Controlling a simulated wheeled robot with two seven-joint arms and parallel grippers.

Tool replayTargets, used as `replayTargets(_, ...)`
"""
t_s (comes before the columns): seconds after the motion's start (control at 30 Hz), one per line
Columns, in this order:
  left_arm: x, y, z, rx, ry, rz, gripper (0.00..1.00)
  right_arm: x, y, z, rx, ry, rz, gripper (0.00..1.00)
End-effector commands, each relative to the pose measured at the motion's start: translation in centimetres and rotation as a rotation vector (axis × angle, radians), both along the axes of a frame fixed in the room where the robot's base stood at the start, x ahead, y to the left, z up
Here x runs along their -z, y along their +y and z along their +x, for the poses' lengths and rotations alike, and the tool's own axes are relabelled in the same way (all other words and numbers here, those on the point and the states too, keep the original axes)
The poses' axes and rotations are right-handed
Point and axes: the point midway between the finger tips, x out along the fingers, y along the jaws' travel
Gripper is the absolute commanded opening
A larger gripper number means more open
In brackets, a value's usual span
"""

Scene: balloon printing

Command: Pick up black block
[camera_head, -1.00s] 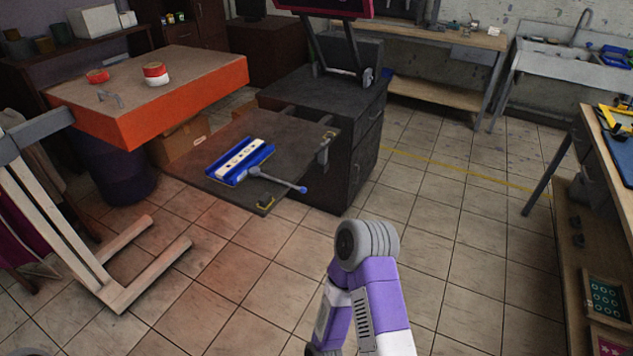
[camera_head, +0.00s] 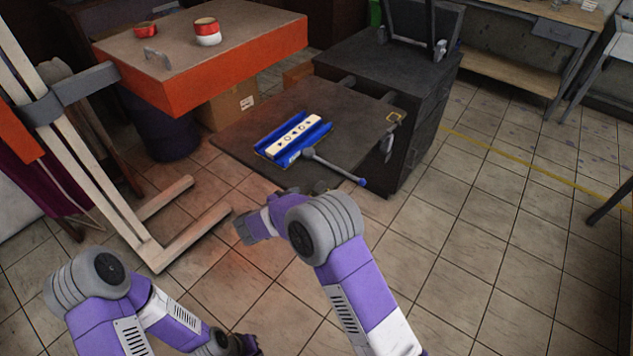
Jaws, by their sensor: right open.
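I cannot make out a separate black block. A blue holder (camera_head: 267,152) lies on the dark board (camera_head: 245,127) that juts out from a dark cabinet. A white strip (camera_head: 297,131) with a row of dark marks sits in the holder. A grey lever (camera_head: 336,168) with a blue knob lies beside it. My right arm's grey far end, at the right gripper (camera_head: 246,229), is left of and below the board's near corner, apart from the holder. The right gripper is open; its fingers show poorly. My left gripper (camera_head: 240,345) is dark and partly cut off at the bottom edge.
The dark cabinet (camera_head: 425,125) stands behind the board. A pale wooden frame (camera_head: 95,160) stands at left.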

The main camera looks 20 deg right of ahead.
Motion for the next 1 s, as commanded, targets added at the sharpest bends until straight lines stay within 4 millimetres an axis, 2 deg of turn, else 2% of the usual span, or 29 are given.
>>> replayTargets(0.37,1.2,0.0,0.0,0.000,0.001,0.000,0.00,0.9,-2.1,1.7,0.022,-0.001,-0.002,0.60)
replayTargets(0.63,2.7,0.0,0.0,0.000,0.000,0.000,0.00,2.5,-4.9,4.0,0.022,-0.002,-0.001,0.60)
replayTargets(0.87,2.7,0.0,0.0,0.000,0.000,0.000,0.00,2.5,-5.2,4.3,0.018,-0.001,-0.001,0.60)
replayTargets(0.9,2.7,0.0,0.0,0.000,0.000,0.000,0.00,2.5,-5.2,4.3,0.018,-0.001,-0.001,0.58)
replayTargets(1.0,2.7,0.0,0.0,0.000,0.000,0.000,0.00,2.5,-5.2,4.3,0.019,0.000,-0.001,0.43)
